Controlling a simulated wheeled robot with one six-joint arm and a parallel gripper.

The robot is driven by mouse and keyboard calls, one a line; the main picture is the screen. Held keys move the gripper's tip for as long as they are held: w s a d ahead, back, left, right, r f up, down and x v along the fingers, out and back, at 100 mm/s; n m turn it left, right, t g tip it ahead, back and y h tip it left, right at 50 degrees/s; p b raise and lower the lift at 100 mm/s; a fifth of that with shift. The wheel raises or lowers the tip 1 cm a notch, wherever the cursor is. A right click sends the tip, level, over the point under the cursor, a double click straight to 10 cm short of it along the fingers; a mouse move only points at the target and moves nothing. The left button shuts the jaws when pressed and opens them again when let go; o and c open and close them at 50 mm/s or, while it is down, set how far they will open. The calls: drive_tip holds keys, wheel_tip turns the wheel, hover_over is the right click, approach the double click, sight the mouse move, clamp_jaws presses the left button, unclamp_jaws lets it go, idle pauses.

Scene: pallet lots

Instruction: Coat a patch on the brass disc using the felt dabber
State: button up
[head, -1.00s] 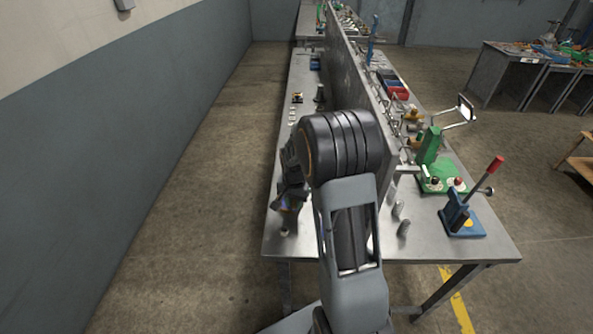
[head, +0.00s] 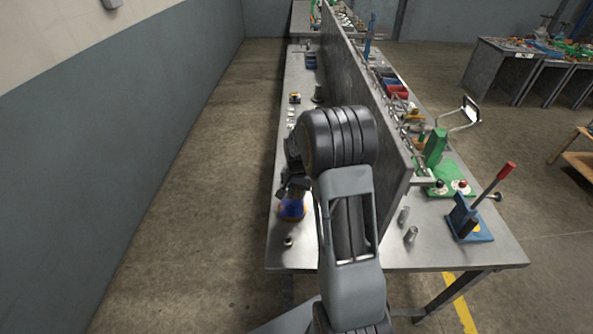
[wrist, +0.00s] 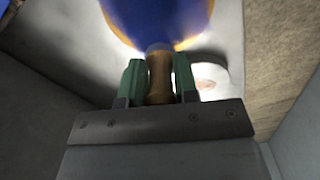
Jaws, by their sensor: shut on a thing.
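My gripper (wrist: 158,83) is shut on the brown handle of the felt dabber (wrist: 159,72), which stands between its green fingertips. The dabber's greyish end points towards the brass disc (wrist: 187,43). I cannot tell whether that end touches the disc. The disc lies on the bench, and a large blue patch covers most of what shows of it, with an orange-gold rim left around it. In the head view the blue-covered disc (head: 292,210) shows just below my gripper (head: 291,190), which partly hides it. The dabber cannot be made out in the head view.
A small round piece (head: 288,241) stands on the bench (head: 305,257) near its front edge. A tall grey panel (head: 385,150) divides the bench along its length. Beyond it are a blue lever press (head: 465,220), a green press (head: 436,150) and two metal cylinders (head: 411,235).

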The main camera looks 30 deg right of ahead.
drive_tip(key=r, duration=0.2)
drive_tip(key=r+p, duration=0.1)
drive_tip(key=shift+s, duration=0.25)
drive_tip(key=shift+w+a+r+p, duration=0.1)
drive_tip(key=shift+w+r+p, duration=0.05)
drive_tip(key=shift+r+p, duration=1.55)
drive_tip(key=shift+r, duration=0.8)
drive_tip(key=shift+f, duration=0.1)
